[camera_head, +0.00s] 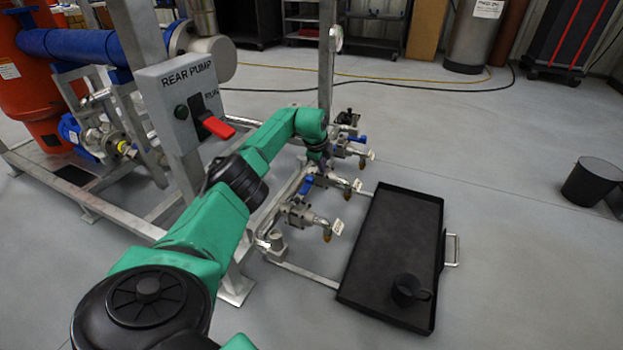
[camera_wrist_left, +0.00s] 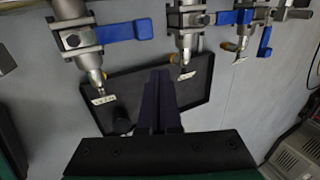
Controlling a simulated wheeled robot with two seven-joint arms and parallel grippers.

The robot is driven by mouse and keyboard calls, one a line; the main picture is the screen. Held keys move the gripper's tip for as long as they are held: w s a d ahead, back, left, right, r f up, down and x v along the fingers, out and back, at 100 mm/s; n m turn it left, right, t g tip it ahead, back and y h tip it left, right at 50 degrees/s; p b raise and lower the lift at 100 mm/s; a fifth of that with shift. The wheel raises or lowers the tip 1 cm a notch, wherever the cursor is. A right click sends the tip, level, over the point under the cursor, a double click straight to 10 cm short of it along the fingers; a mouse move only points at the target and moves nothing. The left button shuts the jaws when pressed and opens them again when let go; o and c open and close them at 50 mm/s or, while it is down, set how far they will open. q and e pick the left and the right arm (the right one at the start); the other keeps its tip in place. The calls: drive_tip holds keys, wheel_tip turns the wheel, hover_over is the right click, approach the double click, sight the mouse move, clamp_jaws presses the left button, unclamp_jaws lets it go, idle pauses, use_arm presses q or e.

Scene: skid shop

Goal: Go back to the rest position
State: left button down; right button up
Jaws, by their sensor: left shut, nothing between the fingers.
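My left arm (camera_head: 225,195) reaches from the lower left of the head view to the valve row on the metal skid. My left gripper shows in the left wrist view (camera_wrist_left: 160,80), where its dark fingers are together with nothing between them. In that view the fingers overlap the black tray, below the valves. In the head view the gripper is largely hidden behind the arm's end. My right gripper is in neither view.
Valves (camera_head: 300,213) with tags and blue handles (camera_wrist_left: 125,30) line the skid near my left arm. The REAR PUMP box (camera_head: 180,90) has a red handle (camera_head: 218,127). A black tray (camera_head: 405,215) holds a dark mug (camera_head: 405,289). Floor is clear on the right, before a black bucket (camera_head: 590,183).

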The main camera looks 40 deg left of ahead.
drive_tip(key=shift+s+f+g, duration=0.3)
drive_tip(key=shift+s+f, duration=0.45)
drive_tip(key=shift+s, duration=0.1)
